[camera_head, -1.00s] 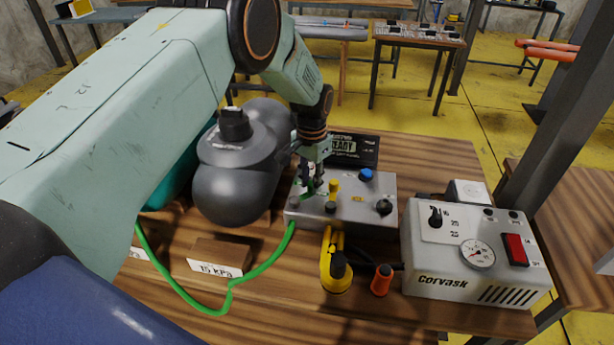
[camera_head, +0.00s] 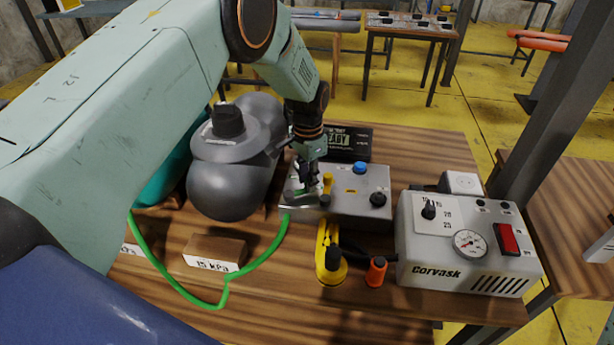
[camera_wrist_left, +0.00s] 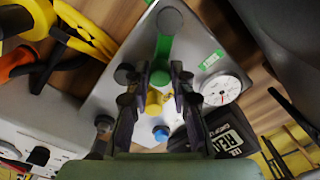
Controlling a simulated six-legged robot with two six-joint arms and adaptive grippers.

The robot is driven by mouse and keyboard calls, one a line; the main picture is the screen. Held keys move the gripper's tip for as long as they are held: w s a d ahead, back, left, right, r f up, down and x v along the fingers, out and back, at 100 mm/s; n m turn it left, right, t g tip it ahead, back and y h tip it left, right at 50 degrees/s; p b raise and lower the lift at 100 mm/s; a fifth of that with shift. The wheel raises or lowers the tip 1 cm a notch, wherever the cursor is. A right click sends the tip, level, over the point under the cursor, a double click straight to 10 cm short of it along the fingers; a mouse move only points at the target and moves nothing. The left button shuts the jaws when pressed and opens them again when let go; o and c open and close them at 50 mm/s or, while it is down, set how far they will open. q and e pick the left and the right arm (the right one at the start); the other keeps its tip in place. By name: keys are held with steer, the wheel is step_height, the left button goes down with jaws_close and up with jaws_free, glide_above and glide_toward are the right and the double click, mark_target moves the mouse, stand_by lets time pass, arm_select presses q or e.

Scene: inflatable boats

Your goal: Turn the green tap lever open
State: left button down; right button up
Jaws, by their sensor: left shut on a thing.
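The grey tap box (camera_head: 350,207) stands on the wooden bench, below my left arm. In the left wrist view the green tap lever (camera_wrist_left: 164,48) runs from a round grey end on the box toward my fingers. In the head view the gripper mostly hides it. My left gripper (camera_head: 307,188) reaches down to the left part of the box. In the wrist view the fingers of the gripper (camera_wrist_left: 159,73) stand on either side of the green lever, shut on it. A yellow lever (camera_head: 327,184) and a blue knob (camera_head: 360,168) are close by. My right gripper is out of view.
A dark grey bottle-like body (camera_head: 228,190) stands close left of the gripper. The white Corvask unit (camera_head: 462,250) stands at right.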

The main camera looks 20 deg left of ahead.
arm_select(q)
steer(key=shift+d+f, duration=0.1)
steer(key=c, duration=1.5)
jaws_free()
steer(key=o, duration=0.4)
steer(key=shift+w, duration=0.1)
steer(key=shift+c, duration=0.2)
step_height(320, 180, up, 12)
